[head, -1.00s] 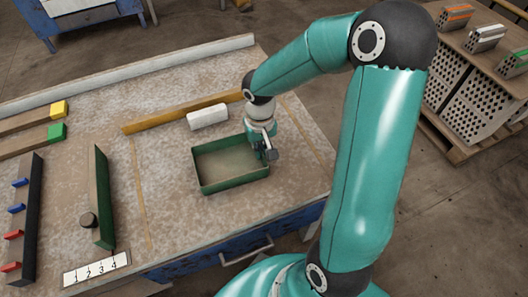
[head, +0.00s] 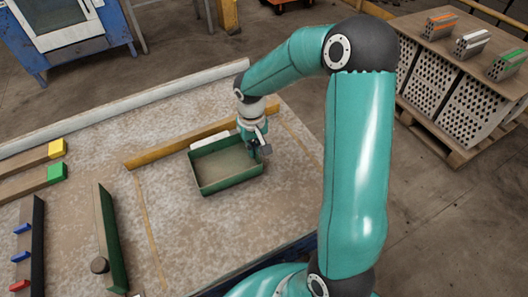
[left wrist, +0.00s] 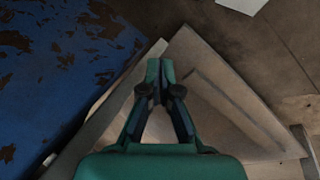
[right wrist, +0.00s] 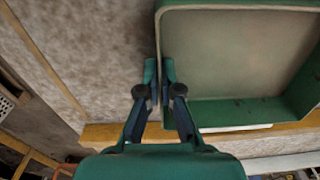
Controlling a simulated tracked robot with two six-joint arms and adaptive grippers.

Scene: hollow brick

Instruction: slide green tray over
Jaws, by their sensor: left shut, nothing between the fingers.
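The green tray (head: 229,184) is a shallow, empty, open box lying on the worktable in the head view. Its far side is close to a white block (head: 206,139), which it partly hides. My right gripper (head: 260,151) is at the tray's right wall. In the right wrist view the fingers (right wrist: 160,77) are shut on that wall of the tray (right wrist: 235,112), one on each side. My left gripper (left wrist: 160,78) shows only in the left wrist view, shut and empty.
A yellow-brown wooden bar (head: 160,153) lies just beyond the tray and white block. A narrow green-sided piece (head: 110,240) stands to the left, with yellow (head: 57,148) and green (head: 57,173) blocks farther left. The table left of and in front of the tray is clear.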

